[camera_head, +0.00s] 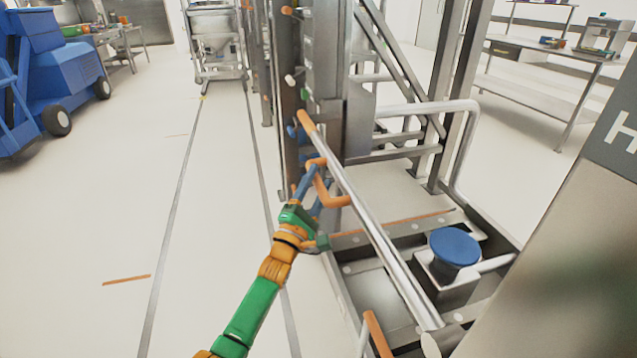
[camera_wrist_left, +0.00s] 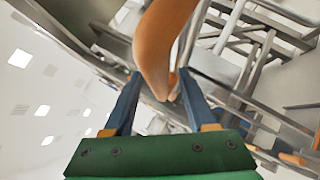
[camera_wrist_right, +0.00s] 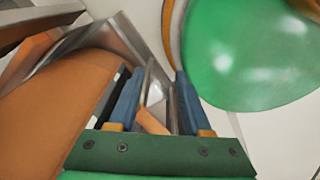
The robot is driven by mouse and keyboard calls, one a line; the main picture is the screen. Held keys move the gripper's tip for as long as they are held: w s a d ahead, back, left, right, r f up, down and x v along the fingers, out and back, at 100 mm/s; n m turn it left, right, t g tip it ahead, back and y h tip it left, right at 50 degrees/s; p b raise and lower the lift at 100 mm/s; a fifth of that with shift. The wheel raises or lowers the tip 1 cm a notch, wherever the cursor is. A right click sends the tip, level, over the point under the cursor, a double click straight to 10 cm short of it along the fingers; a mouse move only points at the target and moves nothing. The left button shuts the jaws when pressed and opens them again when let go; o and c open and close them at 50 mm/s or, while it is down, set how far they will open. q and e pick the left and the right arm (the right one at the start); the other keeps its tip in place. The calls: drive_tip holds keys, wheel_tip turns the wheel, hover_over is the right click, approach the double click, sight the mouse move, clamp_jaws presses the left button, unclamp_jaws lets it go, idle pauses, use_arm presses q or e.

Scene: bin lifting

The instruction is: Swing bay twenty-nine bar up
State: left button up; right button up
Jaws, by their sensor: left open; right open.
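A long silver bar (camera_head: 375,230) with an orange upper end runs diagonally across the front of a metal frame in the head view. A bent orange handle (camera_head: 325,188) sits beside the bar at its upper part. My left gripper (camera_head: 314,182) is open at this handle, its blue fingers close to it. In the left wrist view the orange handle (camera_wrist_left: 163,45) lies between the spread fingers; contact cannot be told. My right gripper (camera_wrist_right: 157,75) is open in its own wrist view and outside the head view. No bay number is readable.
A blue round knob (camera_head: 455,247) on a metal block stands right of the bar. A grey panel (camera_head: 570,230) fills the right foreground. A blue wheeled machine (camera_head: 55,75) stands at far left. A large green rounded surface (camera_wrist_right: 250,50) is near my right gripper.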

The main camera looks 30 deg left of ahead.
use_arm(q)
drive_tip(key=shift+w, duration=0.15)
drive_tip(key=shift+r, duration=0.1)
drive_tip(key=shift+c, duration=0.3)
clamp_jaws()
idle(1.0)
